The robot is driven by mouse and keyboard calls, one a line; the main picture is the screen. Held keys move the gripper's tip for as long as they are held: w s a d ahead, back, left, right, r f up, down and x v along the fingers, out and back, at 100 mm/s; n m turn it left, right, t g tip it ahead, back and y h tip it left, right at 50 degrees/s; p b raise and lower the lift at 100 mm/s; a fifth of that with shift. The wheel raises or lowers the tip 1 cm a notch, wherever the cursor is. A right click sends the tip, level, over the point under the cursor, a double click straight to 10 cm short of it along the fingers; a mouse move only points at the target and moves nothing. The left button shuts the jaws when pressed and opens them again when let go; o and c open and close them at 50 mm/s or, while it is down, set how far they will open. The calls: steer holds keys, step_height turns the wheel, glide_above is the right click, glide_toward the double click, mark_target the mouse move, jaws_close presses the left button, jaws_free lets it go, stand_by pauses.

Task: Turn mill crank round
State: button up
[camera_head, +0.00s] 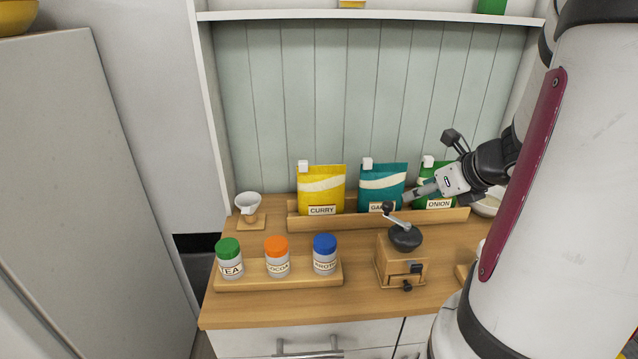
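The mill (392,262) is a wooden box with a dark bowl-shaped top, standing on the counter right of centre. Its crank (399,219) runs from the top up and to the left and ends in a dark knob (388,207). A small drawer with a dark knob shows at the mill's front. My gripper (410,199) reaches in from the right, its fingers pointing left, in front of the teal bag. The fingertips appear just right of the crank knob; I cannot tell whether they touch it. The fingers overlap in this view, so their opening is unclear.
A wooden tray (290,282) with three jars stands left of the mill. Behind, a wooden rack (300,221) holds yellow, teal and green bags. A white cup (248,203) stands at the back left. The counter's front strip is clear. My arm covers the right side.

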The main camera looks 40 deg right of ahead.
mark_target(389, 203)
steer(key=b+x, duration=0.3)
steer(key=x, duration=1.1)
steer(key=shift+a, duration=0.1)
steer(key=shift+r, duration=0.1)
jaws_close()
